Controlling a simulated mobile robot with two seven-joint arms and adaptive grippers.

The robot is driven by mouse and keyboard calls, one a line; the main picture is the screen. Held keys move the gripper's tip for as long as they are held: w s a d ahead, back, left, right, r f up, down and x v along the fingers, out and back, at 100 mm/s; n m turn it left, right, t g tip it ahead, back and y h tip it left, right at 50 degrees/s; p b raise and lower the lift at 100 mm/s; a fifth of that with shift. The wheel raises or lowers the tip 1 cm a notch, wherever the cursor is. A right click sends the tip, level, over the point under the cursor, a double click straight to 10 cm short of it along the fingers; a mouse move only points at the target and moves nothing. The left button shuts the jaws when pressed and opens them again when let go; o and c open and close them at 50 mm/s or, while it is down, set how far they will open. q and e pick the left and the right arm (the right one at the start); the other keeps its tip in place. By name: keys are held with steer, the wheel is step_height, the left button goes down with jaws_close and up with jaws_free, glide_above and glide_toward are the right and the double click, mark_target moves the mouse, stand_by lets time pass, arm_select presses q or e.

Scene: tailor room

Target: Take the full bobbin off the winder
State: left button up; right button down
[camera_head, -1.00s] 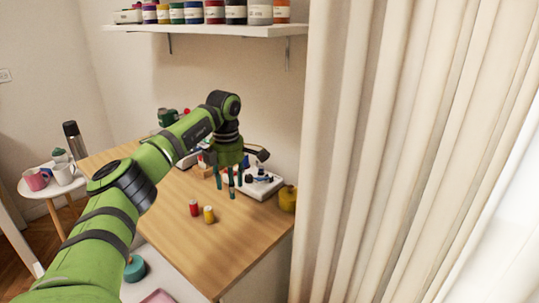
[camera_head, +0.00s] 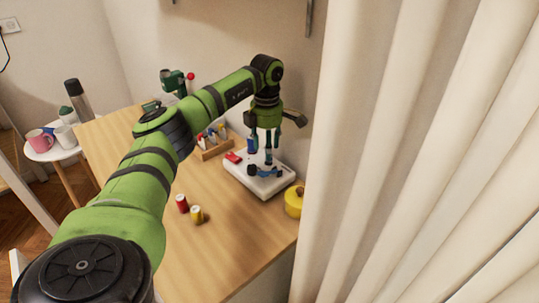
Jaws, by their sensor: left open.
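The winder (camera_head: 238,177) is a low white machine with a red part and dark fittings on top, standing near the right end of the wooden table. My left gripper (camera_head: 262,157) points down above the winder with its fingers apart. Small blue and dark parts show at and below the fingertips; I cannot tell which of them is the full bobbin. I cannot tell whether the fingers touch anything. My right gripper is out of view.
A red spool (camera_head: 182,204) and a yellow spool (camera_head: 197,214) stand on the table (camera_head: 225,245). A yellow pot (camera_head: 294,203) stands right of the winder, close to the curtain (camera_head: 400,150). A wooden rack (camera_head: 216,150) stands left of the winder. The table front is clear.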

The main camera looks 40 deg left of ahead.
arm_select(q)
step_height(320, 180, down, 2)
steer(key=shift+w+f, duration=0.15)
steer(key=shift+f, duration=0.25)
steer(key=c, duration=0.8)
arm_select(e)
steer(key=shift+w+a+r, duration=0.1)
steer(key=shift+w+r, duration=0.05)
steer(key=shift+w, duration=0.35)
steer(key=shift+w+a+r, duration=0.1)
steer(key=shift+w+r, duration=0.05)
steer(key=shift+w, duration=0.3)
arm_select(q)
steer(key=shift+r, duration=0.1)
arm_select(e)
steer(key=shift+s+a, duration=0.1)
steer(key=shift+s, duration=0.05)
